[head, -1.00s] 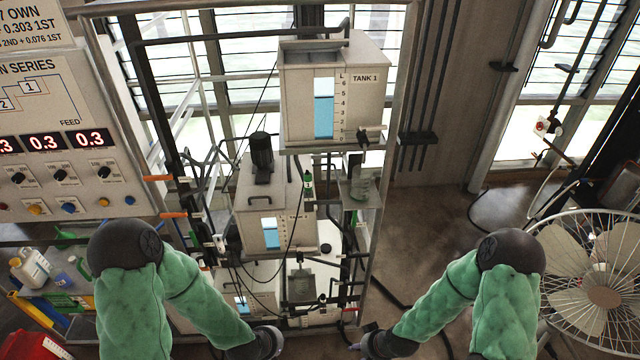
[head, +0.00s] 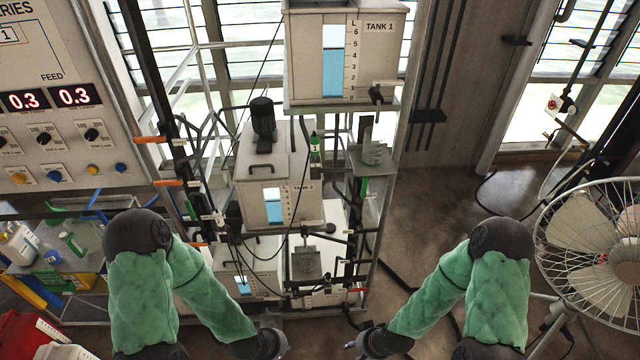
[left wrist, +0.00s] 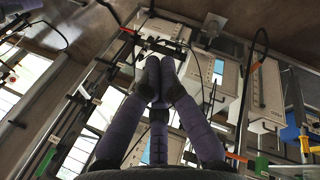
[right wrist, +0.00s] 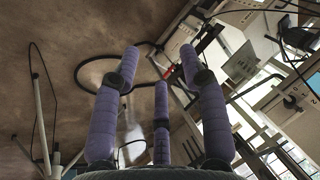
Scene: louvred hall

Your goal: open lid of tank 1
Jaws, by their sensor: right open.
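Tank 1 (head: 378,70) is a pale box with a blue level window, high on the rack in the head view. Its top is partly cut off by the upper frame edge, so I cannot tell the lid's state. My left gripper (head: 285,350) is low at the bottom edge, well below tank 1. In the left wrist view its purple fingers (left wrist: 158,66) come together at the tips with nothing visible between them. My right gripper (head: 350,346) is also low, in front of the rack. In the right wrist view its fingers (right wrist: 160,62) are spread and empty.
Tank 2 (head: 255,205) stands lower left on the rack, with pipes, valves and cables around it. A control panel (head: 60,120) is at left. A large fan (head: 595,250) stands at right. Bare floor (head: 450,210) lies between rack and fan.

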